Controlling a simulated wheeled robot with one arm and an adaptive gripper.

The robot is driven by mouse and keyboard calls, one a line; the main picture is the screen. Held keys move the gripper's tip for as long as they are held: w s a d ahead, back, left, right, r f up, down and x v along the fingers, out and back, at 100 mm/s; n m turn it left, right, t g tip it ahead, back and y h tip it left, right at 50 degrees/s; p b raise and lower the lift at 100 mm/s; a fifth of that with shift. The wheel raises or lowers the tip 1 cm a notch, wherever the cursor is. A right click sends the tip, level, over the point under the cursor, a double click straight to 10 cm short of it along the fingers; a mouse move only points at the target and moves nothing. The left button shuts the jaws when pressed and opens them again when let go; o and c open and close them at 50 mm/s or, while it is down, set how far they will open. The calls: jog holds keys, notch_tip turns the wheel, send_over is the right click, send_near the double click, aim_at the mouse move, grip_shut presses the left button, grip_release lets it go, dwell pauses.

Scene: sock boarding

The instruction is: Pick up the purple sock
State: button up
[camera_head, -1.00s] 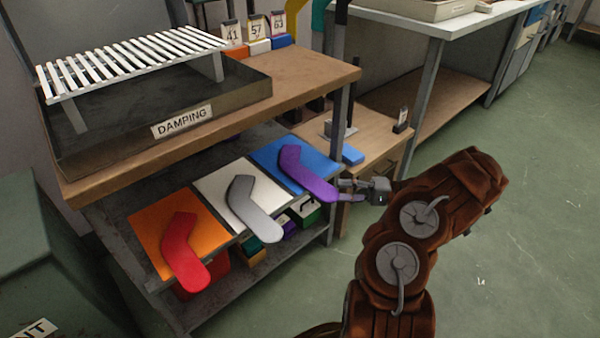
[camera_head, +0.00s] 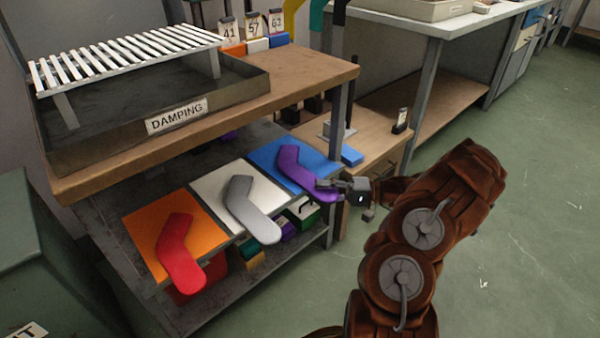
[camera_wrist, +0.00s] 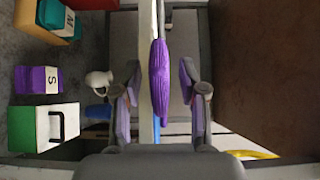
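The purple sock (camera_head: 302,173) lies on the blue mat (camera_head: 266,152) at the right end of the row, its near end reaching over the mat's edge. My gripper (camera_head: 336,188) is at that end of the sock. In the wrist view the purple sock (camera_wrist: 160,85) is between the two fingers of my gripper (camera_wrist: 160,112). The fingers are open, with a gap visible on both sides of the sock. In the head view the fingers partly cover the sock's end.
A red sock (camera_head: 178,252) lies on an orange mat (camera_head: 148,224) and a grey sock (camera_head: 247,209) on a white mat (camera_head: 212,187). A wooden table (camera_head: 310,75) with the damping tray (camera_head: 95,140) overhangs the shelf. Small boxes (camera_head: 303,211) stand underneath. Floor at right is clear.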

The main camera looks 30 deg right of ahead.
grip_shut()
jog(key=shift+r, duration=0.1)
